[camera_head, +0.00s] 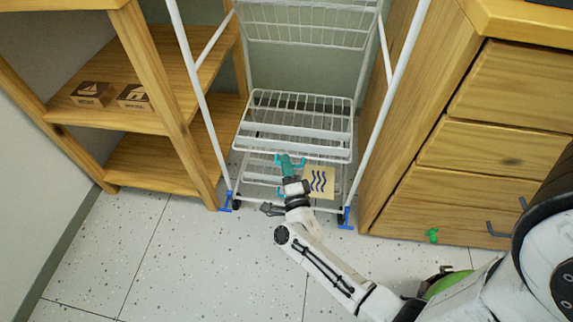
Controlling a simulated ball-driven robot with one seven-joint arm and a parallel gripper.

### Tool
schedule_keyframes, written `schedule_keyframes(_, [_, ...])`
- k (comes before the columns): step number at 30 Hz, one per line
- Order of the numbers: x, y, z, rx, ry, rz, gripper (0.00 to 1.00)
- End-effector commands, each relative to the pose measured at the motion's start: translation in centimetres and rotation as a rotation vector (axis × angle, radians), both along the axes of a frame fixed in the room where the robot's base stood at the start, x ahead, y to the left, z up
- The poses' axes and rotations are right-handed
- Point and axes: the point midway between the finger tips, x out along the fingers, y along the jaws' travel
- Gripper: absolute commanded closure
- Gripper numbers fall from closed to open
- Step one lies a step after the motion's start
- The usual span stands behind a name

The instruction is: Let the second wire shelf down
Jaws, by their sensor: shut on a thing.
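A white wire rack (206,103) holds several wire shelves between its posts. The middle wire shelf (292,133), with a white bar across it, extends forward; its exact tilt is hard to tell. My gripper (289,160), with teal fingers, is at this shelf's front edge and shut on it. The fingertips partly cover the edge. A lower wire shelf (258,177) lies below, partly hidden by my gripper and wrist. An upper wire shelf (310,33) shows at the top of the view, its front face turned toward me.
A yellow card with dark wavy lines (320,181) is at the lower shelf, right of my wrist. A wooden shelf unit (175,125) with two small boxes stands left. A wooden drawer cabinet (440,190) stands close on the right. A small green thing (432,235) is near its bottom. Floor at left front is clear.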

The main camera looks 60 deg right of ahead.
Motion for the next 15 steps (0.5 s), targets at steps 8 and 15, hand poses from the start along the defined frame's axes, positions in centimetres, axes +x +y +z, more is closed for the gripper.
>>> schedule_keyframes(8, [0.0, -0.6, -0.4, 0.012, 0.004, -0.007, 0.79])
schedule_keyframes(15, [-1.7, 1.2, -0.7, 0.010, 0.008, -0.004, 0.79])
